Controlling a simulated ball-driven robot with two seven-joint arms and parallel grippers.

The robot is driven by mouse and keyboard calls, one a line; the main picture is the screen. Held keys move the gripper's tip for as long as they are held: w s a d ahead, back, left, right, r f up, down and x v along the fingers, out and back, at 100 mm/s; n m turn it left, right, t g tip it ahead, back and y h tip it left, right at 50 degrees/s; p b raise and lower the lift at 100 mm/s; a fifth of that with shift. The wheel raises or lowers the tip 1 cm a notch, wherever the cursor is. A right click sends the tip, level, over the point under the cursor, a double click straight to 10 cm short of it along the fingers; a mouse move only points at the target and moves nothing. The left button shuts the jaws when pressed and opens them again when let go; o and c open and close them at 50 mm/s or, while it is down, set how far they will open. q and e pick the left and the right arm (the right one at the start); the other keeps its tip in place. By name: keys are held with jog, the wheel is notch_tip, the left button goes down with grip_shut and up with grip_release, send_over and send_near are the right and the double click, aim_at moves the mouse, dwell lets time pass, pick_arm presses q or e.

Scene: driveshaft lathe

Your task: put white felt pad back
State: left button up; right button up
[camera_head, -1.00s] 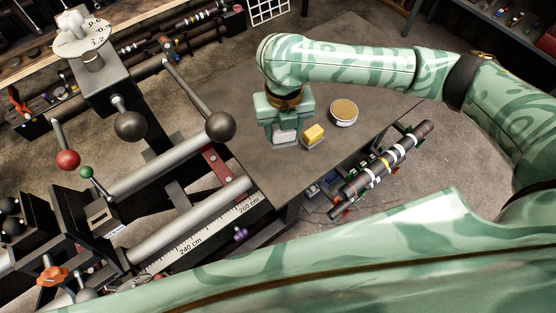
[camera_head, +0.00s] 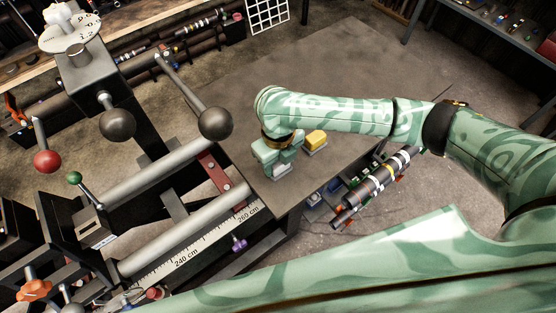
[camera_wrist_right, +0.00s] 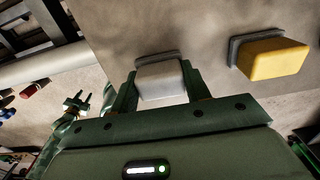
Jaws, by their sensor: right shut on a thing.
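The white felt pad (camera_wrist_right: 160,80) is a pale block between the two fingers of my right gripper (camera_wrist_right: 160,88) in the right wrist view. A dark grey base (camera_wrist_right: 157,56) shows just beyond the pad. I cannot tell whether pad and base touch. In the head view my right gripper (camera_head: 278,168) points down over the near left part of the grey table, shut on the pad, which is mostly hidden by the fingers.
A yellow block (camera_head: 315,139) on a grey base stands right of the gripper; it also shows in the wrist view (camera_wrist_right: 272,58). The lathe's bars and ball handle (camera_head: 215,124) stand to the left. The grey tabletop (camera_head: 330,65) is clear behind my arm.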

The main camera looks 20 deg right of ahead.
jog(key=shift+r, duration=0.1)
jog(key=o, duration=0.9)
notch_tip(320, 180, up, 12)
jog(key=p, duration=0.4)
jog(key=shift+p, duration=0.3)
